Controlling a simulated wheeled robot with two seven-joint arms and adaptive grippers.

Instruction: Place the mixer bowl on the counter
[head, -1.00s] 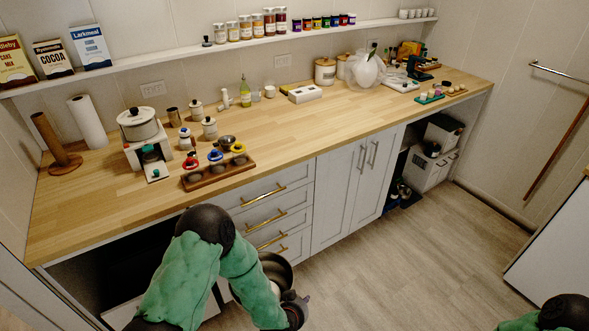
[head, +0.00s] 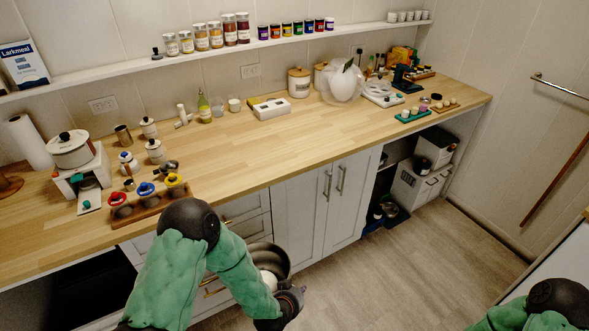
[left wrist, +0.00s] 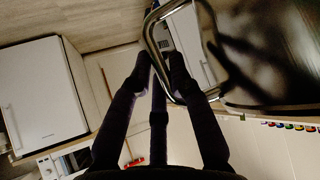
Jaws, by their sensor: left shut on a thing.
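The mixer bowl (head: 281,257) is a grey metal bowl, held in front of the counter's drawers and below the worktop level. My left gripper (head: 292,300) is at the bowl's near side. In the left wrist view the fingers (left wrist: 159,66) are closed on the handle of the shiny bowl (left wrist: 265,50). The wooden counter (head: 285,155) runs along the wall, with a wide bare stretch in its middle. Only part of my right arm shows at the lower right; its gripper is out of view.
A wooden tray (head: 150,204) with colourful-rimmed items sits near the counter's front left edge, beside a white appliance with a pot (head: 72,148). A white box (head: 272,109), canisters (head: 299,82) and a clear-wrapped white object (head: 342,82) stand at the back. Floor to the right is clear.

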